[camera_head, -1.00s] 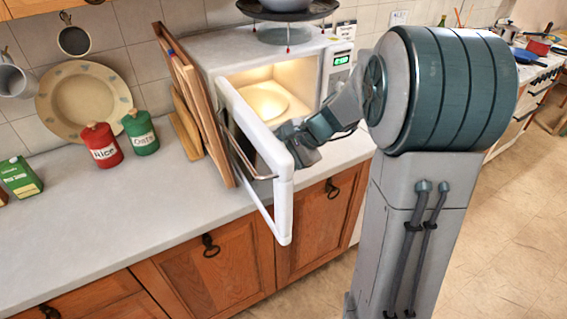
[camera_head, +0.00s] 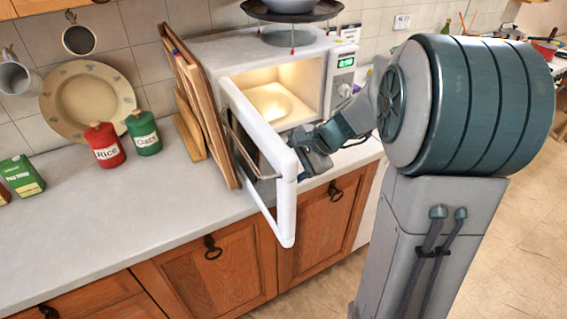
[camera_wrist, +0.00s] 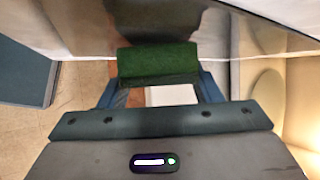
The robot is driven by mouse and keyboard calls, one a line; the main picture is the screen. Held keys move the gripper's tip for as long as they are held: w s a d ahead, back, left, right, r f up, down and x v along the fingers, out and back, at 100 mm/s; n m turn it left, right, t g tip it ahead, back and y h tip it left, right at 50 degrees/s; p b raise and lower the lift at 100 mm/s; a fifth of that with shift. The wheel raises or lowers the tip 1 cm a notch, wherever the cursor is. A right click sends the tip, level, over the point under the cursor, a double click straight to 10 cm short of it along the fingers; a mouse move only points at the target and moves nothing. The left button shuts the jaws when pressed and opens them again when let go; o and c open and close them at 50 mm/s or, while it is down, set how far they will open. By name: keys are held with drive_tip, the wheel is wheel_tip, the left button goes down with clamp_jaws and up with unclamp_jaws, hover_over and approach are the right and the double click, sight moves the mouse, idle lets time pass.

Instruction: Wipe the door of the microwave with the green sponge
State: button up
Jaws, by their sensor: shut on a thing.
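The white microwave (camera_head: 215,50) stands on the counter, lit inside. Its door (camera_head: 285,205) is open and swung out over the counter's front edge. My gripper (camera_head: 308,160) is at the inner side of the door. In the wrist view, my gripper (camera_wrist: 158,88) is shut on the green sponge (camera_wrist: 157,58), a dark green block held between the two fingers. The sponge is at or very close to the dark, shiny door panel (camera_wrist: 165,22); I cannot tell whether they touch. The sponge is hidden in the head view.
Wooden boards (camera_head: 196,105) lean at the microwave's left side, close behind the door. A red Rice canister (camera_head: 104,147) and a green canister (camera_head: 143,133) stand farther left. The counter's front left (camera_head: 110,225) is clear.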

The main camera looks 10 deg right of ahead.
drive_tip(key=shift+a, duration=0.15)
drive_tip(key=shift+w+a, duration=0.25)
drive_tip(key=shift+w, duration=0.35)
drive_tip(key=shift+w+a, duration=0.2)
drive_tip(key=shift+w, duration=0.45)
drive_tip(key=shift+w+a, duration=0.25)
drive_tip(key=shift+w, duration=0.35)
drive_tip(key=shift+s+d+b, duration=0.15)
drive_tip(key=shift+s+d, duration=0.1)
drive_tip(key=shift+s, duration=0.4)
drive_tip(key=shift+s+d+b, duration=0.1)
drive_tip(key=shift+s+d, duration=0.15)
drive_tip(key=shift+s, duration=0.35)
drive_tip(key=shift+s+d+b, duration=0.15)
drive_tip(key=shift+s+d, duration=0.1)
drive_tip(key=shift+s, duration=0.4)
drive_tip(key=w+d, duration=0.2)
drive_tip(key=d, duration=0.3)
drive_tip(key=shift+d, duration=0.4)
